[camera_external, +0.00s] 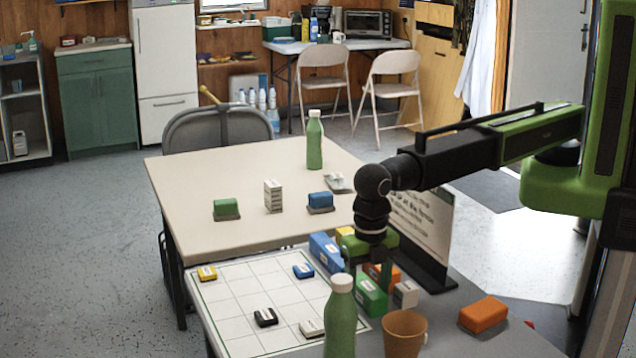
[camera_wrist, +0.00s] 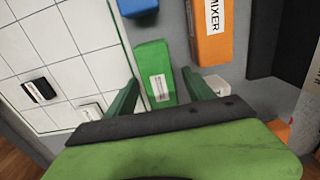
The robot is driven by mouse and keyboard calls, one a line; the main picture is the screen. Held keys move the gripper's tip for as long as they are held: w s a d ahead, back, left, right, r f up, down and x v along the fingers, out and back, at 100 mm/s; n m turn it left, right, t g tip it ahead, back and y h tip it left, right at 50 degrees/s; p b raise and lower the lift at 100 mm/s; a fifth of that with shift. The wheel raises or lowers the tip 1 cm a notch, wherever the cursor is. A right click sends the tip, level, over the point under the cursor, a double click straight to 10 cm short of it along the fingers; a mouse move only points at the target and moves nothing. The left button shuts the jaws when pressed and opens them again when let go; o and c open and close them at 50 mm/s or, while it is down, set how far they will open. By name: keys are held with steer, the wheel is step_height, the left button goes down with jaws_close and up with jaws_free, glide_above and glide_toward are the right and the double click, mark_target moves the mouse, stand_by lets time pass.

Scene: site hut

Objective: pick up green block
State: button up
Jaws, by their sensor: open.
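A green block (camera_external: 370,296) with a white label lies on the near grey table beside the white grid board. In the wrist view the green block (camera_wrist: 152,62) lies ahead of my gripper, its near end between the fingers in the picture. My gripper (camera_external: 367,272) points down above this cluster of blocks. Its two green fingers (camera_wrist: 160,84) are apart, with nothing gripped. I cannot tell the exact height of the fingertips over the block. Another green block (camera_external: 227,206) sits on a grey base on the far beige table.
An orange block (camera_wrist: 212,35) marked MIXER lies close right of the green block, with a white block (camera_external: 405,294) nearby. A long blue block (camera_external: 326,252) lies behind. A green bottle (camera_external: 341,318) and a brown cup (camera_external: 404,334) stand in front. The grid board (camera_external: 232,312) bears several small blocks.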

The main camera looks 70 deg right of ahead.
mark_target(368, 285)
steer(key=shift+r, duration=0.1)
jaws_close()
stand_by(0.3)
steer(key=shift+r+p, duration=0.5)
steer(key=shift+p, duration=0.15)
step_height(368, 285, up, 4)
steer(key=p, duration=0.4)
steer(key=shift+r, duration=0.1)
steer(key=w+d+r+p, duration=0.5)
steer(key=d+p, duration=0.1)
steer(key=d, duration=0.4)
steer(key=shift+d+r, duration=0.3)
steer(key=shift+r, duration=0.05)
